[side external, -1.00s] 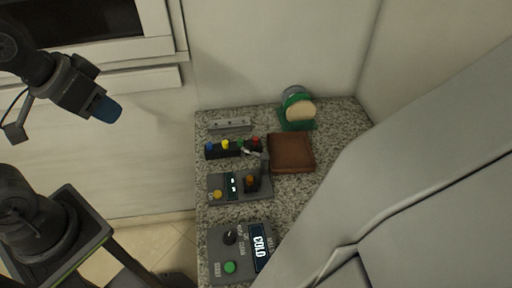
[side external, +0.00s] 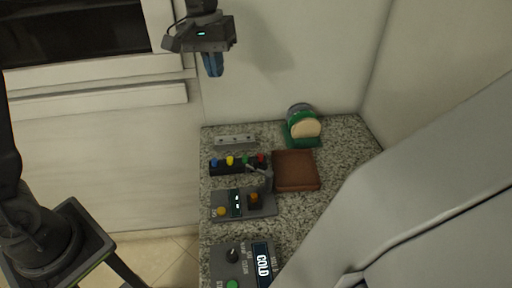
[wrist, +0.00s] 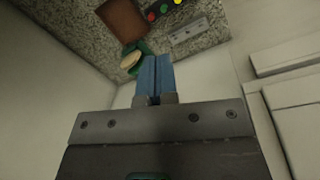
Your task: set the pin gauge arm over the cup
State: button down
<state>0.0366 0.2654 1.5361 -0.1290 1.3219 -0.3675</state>
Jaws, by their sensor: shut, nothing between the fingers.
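A grey gauge unit (side external: 226,213) sits on the speckled counter, with a yellow button, a small lit display and a dark cup-like holder (side external: 255,202) with an orange top. A grey post with a thin arm (side external: 265,180), which looks like the pin gauge arm, stands at the unit's back right. The arm seems to point back-left, away from the holder; its tip is hard to make out. My gripper (side external: 213,72) is high above and behind the counter, its blue fingers shut and empty, pointing down. In the wrist view the fingers (wrist: 155,75) are together, and the gauge is out of frame.
A dark rack (side external: 232,166) with blue, yellow, green and red tops stands behind the gauge. A grey bar (side external: 235,141), a brown block (side external: 295,170) and a green holder with a beige disc (side external: 304,128) are nearby. A control box reading COLD (side external: 232,262) is in front.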

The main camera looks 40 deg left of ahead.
jog(key=w+d+f+n+g, duration=0.2)
jog(key=w+d+f+g, duration=0.1)
jog(key=w+f, duration=0.7)
notch_tip(320, 180, down, 3)
jog(key=shift+w+f+g+h, duration=0.2)
jog(key=shift+w+g+h, duration=0.2)
jog(key=shift+d, duration=0.1)
jog(key=s+d+f, duration=0.4)
jog(key=s+f, duration=0.2)
jog(key=f, duration=0.3)
jog(key=shift+s+f, duration=0.2)
